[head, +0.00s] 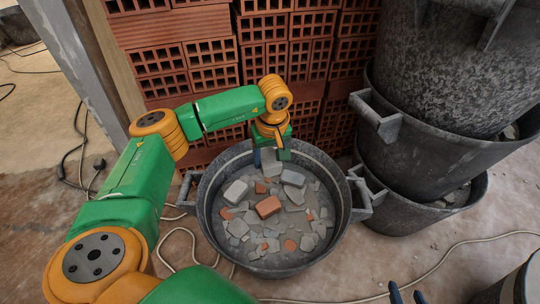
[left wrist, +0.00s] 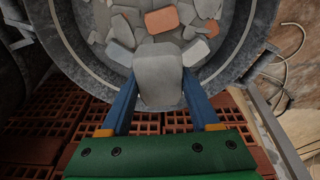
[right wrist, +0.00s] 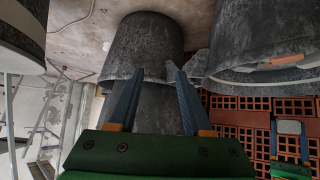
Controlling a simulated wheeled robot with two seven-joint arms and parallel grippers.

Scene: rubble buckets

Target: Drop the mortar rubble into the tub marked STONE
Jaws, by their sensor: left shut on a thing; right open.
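A grey tub (head: 205,215) stands open on the floor, holding grey chunks and orange brick pieces. No STONE marking can be read on it. My left gripper (head: 268,158) is above the tub's far inner side. It is shut on a grey chunk of mortar rubble (left wrist: 158,80), which shows between its blue fingers in the left wrist view. The tub's rim (left wrist: 75,65) curves behind that chunk. My right gripper (head: 408,295) shows only its blue fingertips at the head view's bottom edge. In the right wrist view (right wrist: 155,95) it is open and empty.
A stack of dark tubs (head: 410,150) stands close on the right, with handles jutting toward the open tub. Perforated red bricks (head: 185,70) are piled behind the tub. A pale cable (head: 440,258) crosses the floor in front.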

